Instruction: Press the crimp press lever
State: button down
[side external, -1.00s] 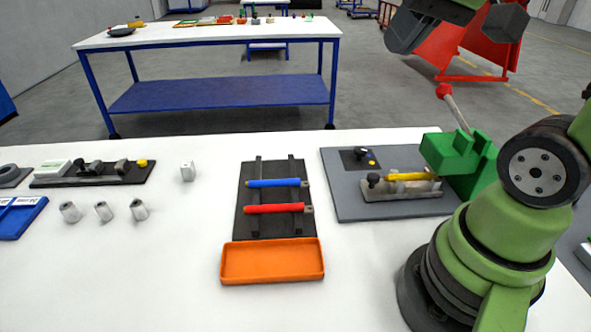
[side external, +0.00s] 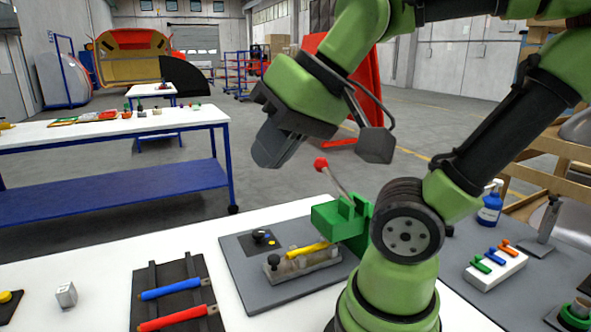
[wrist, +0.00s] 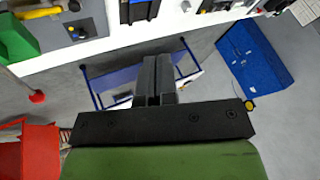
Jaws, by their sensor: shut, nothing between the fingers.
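The green crimp press (side external: 343,218) stands at the right end of a grey base plate. Its lever (side external: 337,184) slants up and to the left and ends in a red knob (side external: 320,164). In the wrist view, the press (wrist: 14,40) is at the upper left and the red knob (wrist: 37,96) is below it. My gripper (side external: 270,156) is shut and empty, up and to the left of the knob in the side view, apart from it. In the wrist view, its fingers (wrist: 154,78) are together, and the knob lies to their left.
A yellow-handled part (side external: 308,249) lies in a metal fixture on the grey plate (side external: 237,263) before the press. A dark rack holds a blue tool (side external: 170,289) and a red tool (side external: 176,319). Colored clamps (side external: 491,257) stand at right. Air around the knob looks clear.

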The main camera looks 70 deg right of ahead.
jog(key=w+d+r+m+g+h, duration=0.2)
jog(key=w+d+r+m, duration=0.25)
jog(key=d, duration=0.25)
jog(key=m+g+h, duration=0.1)
jog(key=m+g, duration=0.5)
jog(key=m, duration=1.2)
send_over(319, 159)
jog(key=w+a, duration=0.2)
jog(key=shift+s+a+f+n, duration=0.15)
jog(key=shift+s+f+n, duration=0.1)
jog(key=shift+f, duration=0.4)
jog(key=shift+f, duration=0.1)
jog(key=f, duration=0.4)
jog(key=s+d+f, duration=0.1)
jog(key=f, duration=0.4)
jog(key=d+f, duration=0.1)
jog(key=f, duration=0.3)
jog(key=shift+s+d+f, duration=0.15)
jog(key=shift+s+f, duration=0.05)
jog(key=shift+f, duration=0.1)
